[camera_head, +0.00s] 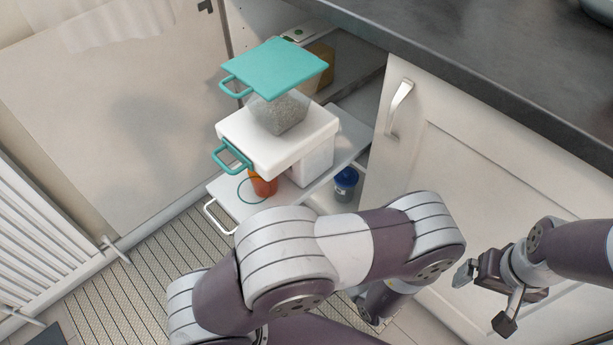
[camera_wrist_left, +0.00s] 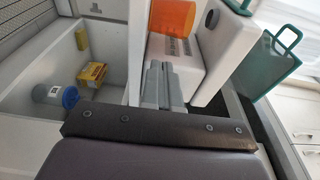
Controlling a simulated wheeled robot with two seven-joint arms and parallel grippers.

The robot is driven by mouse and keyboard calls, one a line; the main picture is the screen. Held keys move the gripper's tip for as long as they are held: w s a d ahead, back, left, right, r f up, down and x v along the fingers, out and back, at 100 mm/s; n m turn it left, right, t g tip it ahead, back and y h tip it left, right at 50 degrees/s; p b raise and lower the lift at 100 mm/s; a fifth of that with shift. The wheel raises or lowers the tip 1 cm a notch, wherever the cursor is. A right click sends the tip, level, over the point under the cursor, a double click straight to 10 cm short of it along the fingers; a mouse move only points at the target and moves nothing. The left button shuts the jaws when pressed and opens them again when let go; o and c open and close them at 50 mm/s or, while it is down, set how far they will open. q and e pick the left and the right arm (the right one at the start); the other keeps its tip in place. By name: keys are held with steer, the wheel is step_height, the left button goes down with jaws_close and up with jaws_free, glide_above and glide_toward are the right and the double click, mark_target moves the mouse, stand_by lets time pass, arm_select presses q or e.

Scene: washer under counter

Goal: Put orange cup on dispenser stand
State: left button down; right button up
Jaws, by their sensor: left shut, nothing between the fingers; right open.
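The orange cup (camera_head: 263,184) shows low under the overhanging front of the white dispenser (camera_head: 275,140) in the head view. In the left wrist view the orange cup (camera_wrist_left: 173,17) is at the top, at the slotted block (camera_wrist_left: 186,62) of the dispenser; whether it rests fully on it I cannot tell. My left gripper (camera_wrist_left: 164,84) is shut and empty, its fingertips just short of the cup, close to the block. In the head view my own arm hides it. My right gripper (camera_head: 488,297) is open and empty at the right, far from the cup.
A clear container with a teal lid (camera_head: 275,66) tops the dispenser, on a pulled-out shelf (camera_head: 233,207) with a wire handle. The left wrist view shows a yellow box (camera_wrist_left: 92,73) nearby. A cabinet door (camera_head: 490,185) stands right.

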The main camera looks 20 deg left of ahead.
mark_target(274, 188)
arm_select(q)
steer(key=shift+g, duration=0.3)
steer(key=b+x, duration=0.1)
steer(key=x, duration=0.2)
steer(key=b+x, duration=0.1)
steer(key=x, duration=0.2)
steer(key=b+x, duration=0.1)
steer(key=x, duration=0.1)
steer(key=shift+s+a, duration=0.1)
steer(key=shift+a, duration=0.45)
steer(key=shift+w+a+r, duration=0.15)
steer(key=shift+w+a, duration=0.1)
steer(key=shift+a, duration=0.1)
steer(key=shift+s+a+r+p, duration=0.15)
steer(key=shift+a+p, duration=0.35)
steer(key=shift+p, duration=0.1)
steer(key=shift+s+a+r+p, duration=0.15)
steer(key=shift+a+r+p, duration=0.05)
steer(key=shift+a+p, duration=0.35)
steer(key=shift+f, duration=0.35)
